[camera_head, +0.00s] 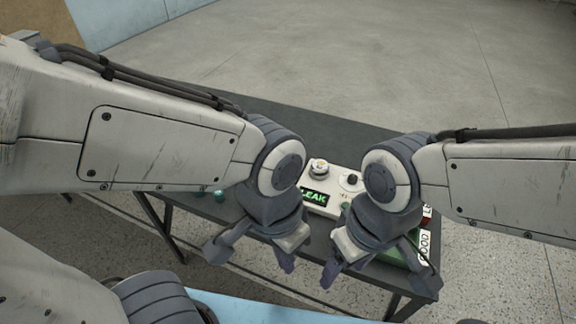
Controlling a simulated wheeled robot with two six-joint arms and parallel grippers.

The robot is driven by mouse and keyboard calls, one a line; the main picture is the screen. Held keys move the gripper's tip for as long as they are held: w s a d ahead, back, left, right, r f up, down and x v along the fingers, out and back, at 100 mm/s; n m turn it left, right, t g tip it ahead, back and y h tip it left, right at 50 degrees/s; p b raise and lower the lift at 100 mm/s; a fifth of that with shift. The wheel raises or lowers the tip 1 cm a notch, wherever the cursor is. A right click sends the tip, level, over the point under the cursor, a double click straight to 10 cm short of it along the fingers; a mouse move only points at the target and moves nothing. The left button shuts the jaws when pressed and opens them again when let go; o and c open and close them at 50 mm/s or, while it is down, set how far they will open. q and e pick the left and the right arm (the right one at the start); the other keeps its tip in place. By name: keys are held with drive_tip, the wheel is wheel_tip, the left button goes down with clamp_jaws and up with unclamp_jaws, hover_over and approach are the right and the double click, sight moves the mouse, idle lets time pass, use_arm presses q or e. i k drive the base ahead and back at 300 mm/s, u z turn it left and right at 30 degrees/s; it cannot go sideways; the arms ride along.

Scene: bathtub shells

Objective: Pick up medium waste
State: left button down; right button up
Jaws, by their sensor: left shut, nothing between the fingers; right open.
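I cannot make out any medium waste in this view. My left gripper (286,260) is shut and empty, pointing down over the front part of the dark table (290,115). My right gripper (332,268) is open, just to the right of the left one, also pointing down near the table's front edge. No object shows between its fingers. My two wrists and forearms hide much of the tabletop.
Small teal pieces (218,195) are at the left. Concrete floor lies beyond.

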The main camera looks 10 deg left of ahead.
sight(319, 167)
drive_tip(key=k, duration=0.6)
drive_tip(key=u, duration=0.7)
drive_tip(key=i, duration=0.4)
drive_tip(key=u, duration=0.9)
drive_tip(key=i, duration=1.25)
drive_tip(key=z, duration=1)
drive_tip(key=i, duration=0.5)
drive_tip(key=z, duration=0.6)
